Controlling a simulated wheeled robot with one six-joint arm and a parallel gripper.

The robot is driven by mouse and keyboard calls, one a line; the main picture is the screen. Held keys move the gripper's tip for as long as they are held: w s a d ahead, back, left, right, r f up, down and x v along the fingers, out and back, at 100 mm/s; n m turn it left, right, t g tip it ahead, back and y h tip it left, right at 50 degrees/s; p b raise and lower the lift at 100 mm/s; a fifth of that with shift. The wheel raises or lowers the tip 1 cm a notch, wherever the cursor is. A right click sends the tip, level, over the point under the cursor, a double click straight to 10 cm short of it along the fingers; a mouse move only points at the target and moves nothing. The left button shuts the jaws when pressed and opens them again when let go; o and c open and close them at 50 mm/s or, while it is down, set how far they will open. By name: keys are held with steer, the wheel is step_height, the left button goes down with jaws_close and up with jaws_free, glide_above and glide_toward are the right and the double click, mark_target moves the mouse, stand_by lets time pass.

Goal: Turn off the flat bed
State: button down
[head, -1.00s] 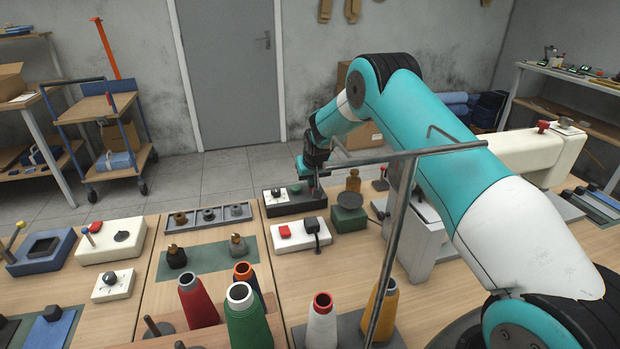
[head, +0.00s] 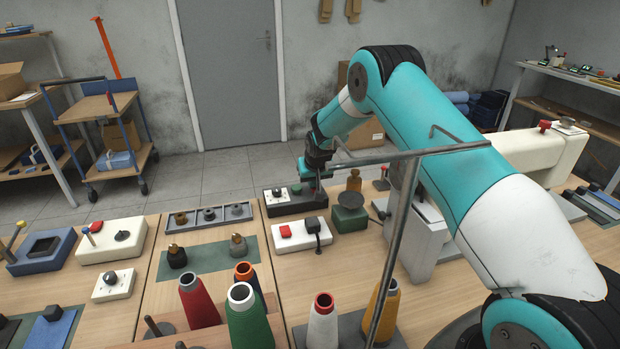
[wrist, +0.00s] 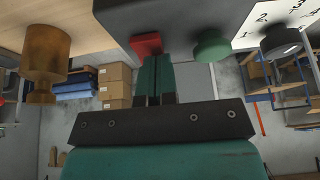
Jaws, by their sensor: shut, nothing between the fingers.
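A dark control box (head: 290,200) stands at the back of the table in the head view. It carries a dial on a white numbered plate (head: 278,194), a green button (head: 296,189) and a red button. In the wrist view the box shows upside down, with the red button (wrist: 147,44), the green button (wrist: 210,47) and the dial (wrist: 282,42). My gripper (wrist: 158,62) is shut and empty, its tips right at the red button. I cannot tell whether they touch it. In the head view my gripper (head: 313,186) largely hides the red button.
A white box with a red button (head: 301,234) lies in front. A white sewing machine (head: 530,158) is at the right. Thread cones and a metal rail (head: 395,225) stand nearer.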

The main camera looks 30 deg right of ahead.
steer(key=shift+s+f, duration=0.1)
steer(key=shift+s, duration=0.1)
steer(key=p+v, duration=0.1)
steer(key=v, duration=0.1)
steer(key=w+p+v, duration=0.1)
steer(key=p+v, duration=0.1)
steer(key=v, duration=0.1)
steer(key=shift+s+r, duration=0.1)
steer(key=shift+r, duration=0.2)
steer(key=b+v, duration=0.2)
steer(key=v, duration=0.6)
steer(key=shift+s+r+b, duration=0.3)
steer(key=shift+r, duration=0.05)
